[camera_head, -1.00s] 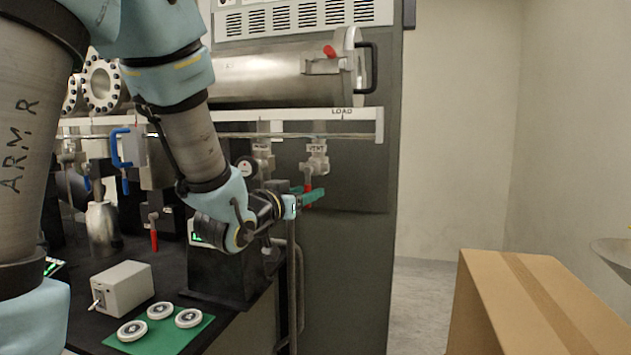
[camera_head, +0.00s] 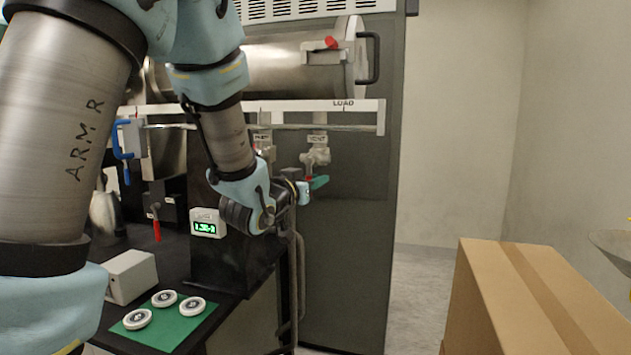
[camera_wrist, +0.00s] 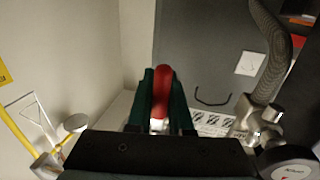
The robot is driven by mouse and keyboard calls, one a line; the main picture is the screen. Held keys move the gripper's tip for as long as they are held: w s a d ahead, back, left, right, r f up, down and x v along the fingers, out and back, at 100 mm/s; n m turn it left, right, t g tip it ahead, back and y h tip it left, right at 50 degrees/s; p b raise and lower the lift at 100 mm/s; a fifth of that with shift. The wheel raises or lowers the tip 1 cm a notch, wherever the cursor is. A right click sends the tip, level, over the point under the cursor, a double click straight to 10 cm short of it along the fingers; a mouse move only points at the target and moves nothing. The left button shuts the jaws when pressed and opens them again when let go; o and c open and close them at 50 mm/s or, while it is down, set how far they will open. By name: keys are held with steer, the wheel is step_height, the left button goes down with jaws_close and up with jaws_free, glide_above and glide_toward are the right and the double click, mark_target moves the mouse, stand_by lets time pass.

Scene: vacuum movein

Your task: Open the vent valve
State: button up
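The vent valve (camera_head: 315,156) is a pale metal fitting under the VENT label, below the white rail on the dark cabinet in the head view. Its red handle (camera_head: 309,180) hangs below it and is mostly hidden by my gripper. My gripper (camera_head: 319,182) has green fingers and reaches the handle from the left. In the wrist view the red handle (camera_wrist: 163,84) stands between the two green fingers (camera_wrist: 162,100), which sit close against both its sides. The fingers look shut on it, though the contact itself is hard to see.
A second valve with a hose and a round gauge (camera_wrist: 288,164) are close on the right in the wrist view. A dark pipe (camera_head: 297,270) runs down below my gripper. A cardboard box (camera_head: 540,295) stands at the right. White discs lie on a green mat (camera_head: 180,330).

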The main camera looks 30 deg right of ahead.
jaws_close()
steer(key=shift+d+f, duration=0.1)
stand_by(1.0)
